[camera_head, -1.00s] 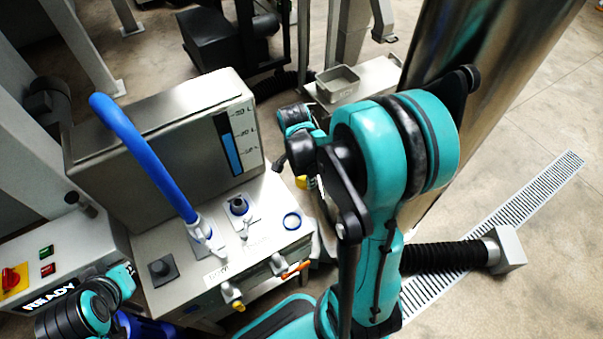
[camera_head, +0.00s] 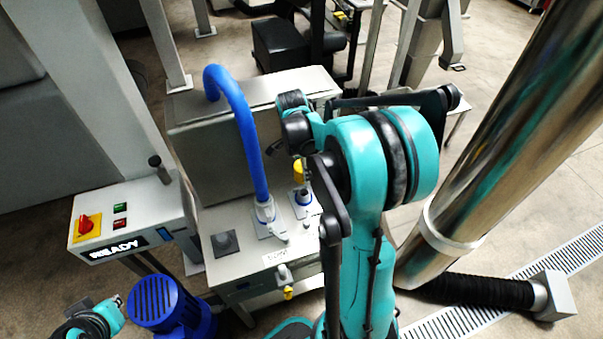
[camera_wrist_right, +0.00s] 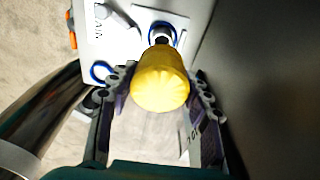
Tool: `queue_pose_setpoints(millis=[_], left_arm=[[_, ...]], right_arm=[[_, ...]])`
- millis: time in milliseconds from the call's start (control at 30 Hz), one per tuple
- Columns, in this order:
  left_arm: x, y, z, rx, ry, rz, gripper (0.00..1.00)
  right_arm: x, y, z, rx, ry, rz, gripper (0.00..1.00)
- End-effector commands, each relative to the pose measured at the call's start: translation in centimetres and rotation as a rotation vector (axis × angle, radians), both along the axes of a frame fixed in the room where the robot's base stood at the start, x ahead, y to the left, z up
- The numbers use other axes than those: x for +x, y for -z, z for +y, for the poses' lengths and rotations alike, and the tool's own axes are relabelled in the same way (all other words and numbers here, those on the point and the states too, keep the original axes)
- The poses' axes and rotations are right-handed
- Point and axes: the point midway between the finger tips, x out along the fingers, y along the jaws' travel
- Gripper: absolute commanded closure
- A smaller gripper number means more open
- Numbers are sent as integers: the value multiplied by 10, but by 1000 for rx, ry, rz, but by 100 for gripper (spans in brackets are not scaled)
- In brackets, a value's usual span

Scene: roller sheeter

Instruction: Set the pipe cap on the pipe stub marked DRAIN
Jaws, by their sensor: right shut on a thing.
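The yellow pipe cap (camera_head: 298,172) is in my right gripper, which is mostly hidden behind its own arm in the head view. In the right wrist view my right gripper (camera_wrist_right: 161,84) has its fingers on both sides of the cap (camera_wrist_right: 160,75). A short pipe stub (camera_head: 303,198) with a blue collar stands on the machine top just below the cap. It also shows past the cap in the right wrist view (camera_wrist_right: 163,34). A partly seen label (camera_wrist_right: 99,19) ends in "AIN". My left gripper (camera_head: 85,318) is low at the left; its fingers are unclear.
A blue bent pipe (camera_head: 245,130) rises from a fitting left of the stub. A steel tank (camera_head: 210,150) stands behind. The control box (camera_head: 130,220) reads READY. A blue ring (camera_wrist_right: 101,72) lies on the machine top. A large steel column (camera_head: 500,150) stands right.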

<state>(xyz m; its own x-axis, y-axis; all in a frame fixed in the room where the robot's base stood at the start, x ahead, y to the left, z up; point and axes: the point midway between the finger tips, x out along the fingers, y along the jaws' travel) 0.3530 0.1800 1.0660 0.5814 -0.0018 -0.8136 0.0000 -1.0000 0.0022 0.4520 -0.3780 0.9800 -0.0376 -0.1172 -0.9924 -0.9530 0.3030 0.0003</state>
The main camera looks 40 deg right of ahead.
Motion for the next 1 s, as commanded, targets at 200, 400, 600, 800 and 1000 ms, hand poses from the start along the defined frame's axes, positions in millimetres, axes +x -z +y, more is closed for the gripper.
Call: queue_pose_setpoints(millis=[200,400,600,800,1000], left_arm=[[0,13,0,0,0,0,100],[0,31,0,0,0,0,100],[0,50,0,0,0,0,100],[0,59,0,0,0,0,100],[0,58,0,0,0,0,100]], right_arm=[[0,16,0,0,0,0,81],[0,40,0,0,0,0,81],[0,64,0,0,-1,0,81],[0,76,0,0,-1,0,81],[0,76,0,0,-1,0,81]])
